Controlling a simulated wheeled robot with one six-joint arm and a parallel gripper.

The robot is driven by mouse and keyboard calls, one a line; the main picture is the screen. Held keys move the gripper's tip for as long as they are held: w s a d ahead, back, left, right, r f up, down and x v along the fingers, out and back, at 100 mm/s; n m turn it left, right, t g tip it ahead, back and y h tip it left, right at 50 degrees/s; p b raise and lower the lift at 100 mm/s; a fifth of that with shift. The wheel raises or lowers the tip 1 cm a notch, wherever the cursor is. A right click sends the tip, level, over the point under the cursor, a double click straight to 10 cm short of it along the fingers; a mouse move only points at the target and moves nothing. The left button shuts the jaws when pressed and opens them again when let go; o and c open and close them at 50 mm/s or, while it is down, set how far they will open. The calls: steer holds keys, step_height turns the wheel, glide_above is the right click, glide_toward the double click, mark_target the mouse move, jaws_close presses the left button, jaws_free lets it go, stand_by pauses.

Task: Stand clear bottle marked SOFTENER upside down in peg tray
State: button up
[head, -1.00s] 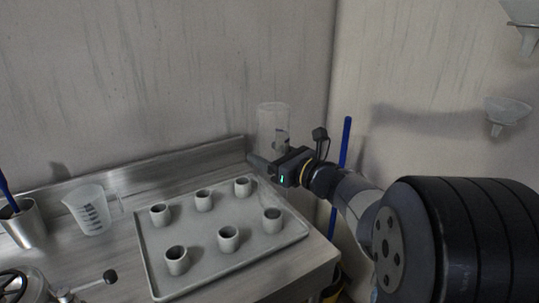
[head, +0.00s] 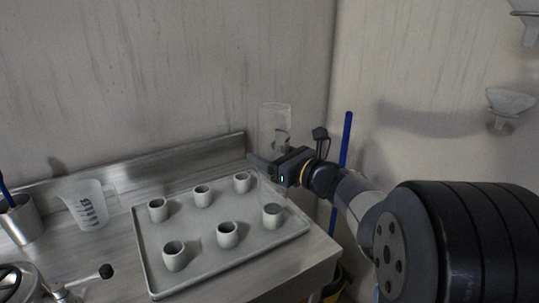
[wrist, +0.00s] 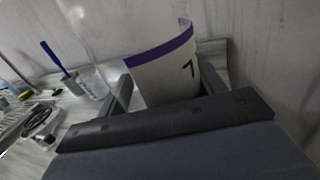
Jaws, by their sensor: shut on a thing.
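A clear bottle (head: 275,122) stands roughly upright in the air in the head view, above the back right corner of the grey peg tray (head: 158,282). My gripper (head: 265,166) is shut on it from the right. In the wrist view the bottle (wrist: 165,72) sits between both fingers, showing a white label with a purple band and part of a dark mark. I cannot read the word SOFTENER or tell which end of the bottle is up. The tray has several short pale pegs (head: 228,234), all bare.
A clear measuring beaker (head: 86,207) and a metal cup (head: 18,222) stand left of the tray. A wall backs the counter. A blue pole (head: 346,140) stands behind my arm, and funnels (head: 508,102) hang at the right.

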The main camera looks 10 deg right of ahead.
steer(key=o, duration=1.1)
steer(key=shift+c, duration=0.2)
steer(key=b+v, duration=0.1)
steer(key=v, duration=0.9)
steer(key=shift+s+d, duration=0.2)
steer(key=shift+s, duration=0.15)
steer(key=p+x, duration=0.1)
steer(key=x, duration=1)
steer(key=shift+a, duration=0.1)
steer(key=shift+r+p, duration=0.35)
steer(key=shift+p, duration=0.15)
steer(key=shift+f, duration=0.1)
